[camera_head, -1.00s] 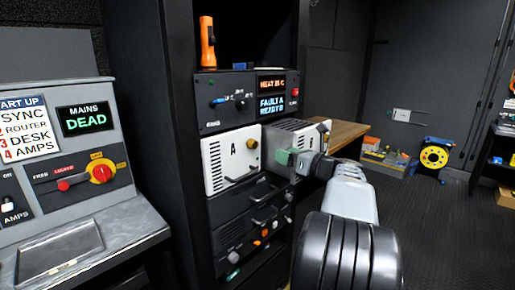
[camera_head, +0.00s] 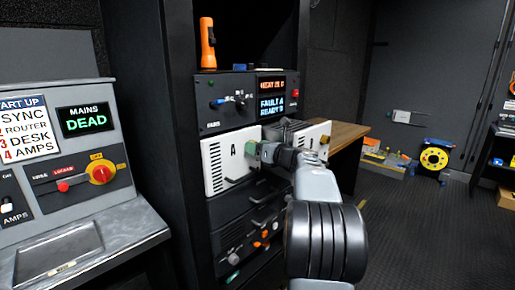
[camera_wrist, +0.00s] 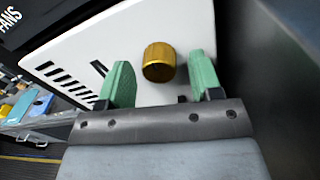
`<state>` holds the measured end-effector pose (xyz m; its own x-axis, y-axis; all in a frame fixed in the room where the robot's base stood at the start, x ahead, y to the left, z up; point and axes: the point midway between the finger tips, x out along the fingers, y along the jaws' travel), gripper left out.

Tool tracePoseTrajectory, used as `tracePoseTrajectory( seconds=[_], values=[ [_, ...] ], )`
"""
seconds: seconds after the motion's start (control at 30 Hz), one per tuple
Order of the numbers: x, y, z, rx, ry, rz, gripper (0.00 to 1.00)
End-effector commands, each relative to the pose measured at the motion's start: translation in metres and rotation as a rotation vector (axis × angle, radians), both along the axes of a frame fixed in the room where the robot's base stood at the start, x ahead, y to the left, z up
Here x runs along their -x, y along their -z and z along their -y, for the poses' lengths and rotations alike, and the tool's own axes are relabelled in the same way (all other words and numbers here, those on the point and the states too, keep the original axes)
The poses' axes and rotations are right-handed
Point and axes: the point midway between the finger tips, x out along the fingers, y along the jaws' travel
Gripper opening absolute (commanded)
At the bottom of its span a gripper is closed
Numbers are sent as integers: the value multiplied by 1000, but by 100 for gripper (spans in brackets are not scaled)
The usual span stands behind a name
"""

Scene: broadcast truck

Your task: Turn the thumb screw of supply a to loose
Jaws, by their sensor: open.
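Supply A (camera_head: 221,172) is a white-fronted unit marked A in the rack, with vent slots and a handle. Its gold thumb screw (camera_wrist: 159,62) shows in the wrist view, standing out from the white panel. My gripper (camera_wrist: 160,80) is open, with one green finger on each side of the screw. There is a gap on the left, and the right finger is closer to it. In the head view my gripper (camera_head: 259,152) is at the right side of supply A and hides the screw.
The fan and display panel (camera_head: 240,100) is above, with an orange flashlight (camera_head: 208,44) on top. A control desk (camera_head: 75,240) stands at the left.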

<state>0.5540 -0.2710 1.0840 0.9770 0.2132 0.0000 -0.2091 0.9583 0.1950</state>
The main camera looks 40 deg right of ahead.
Motion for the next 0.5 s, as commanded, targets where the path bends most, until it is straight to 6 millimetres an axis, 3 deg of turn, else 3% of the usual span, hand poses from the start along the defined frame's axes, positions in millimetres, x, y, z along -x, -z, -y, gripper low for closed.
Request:
tracePoseTrajectory(
  seconds=[0.17, 0.5],
  values=[
    [0, 0, 0, 0, 0, 0, 59],
    [0, 0, 0, 0, 0, 0, 26]
  ],
)
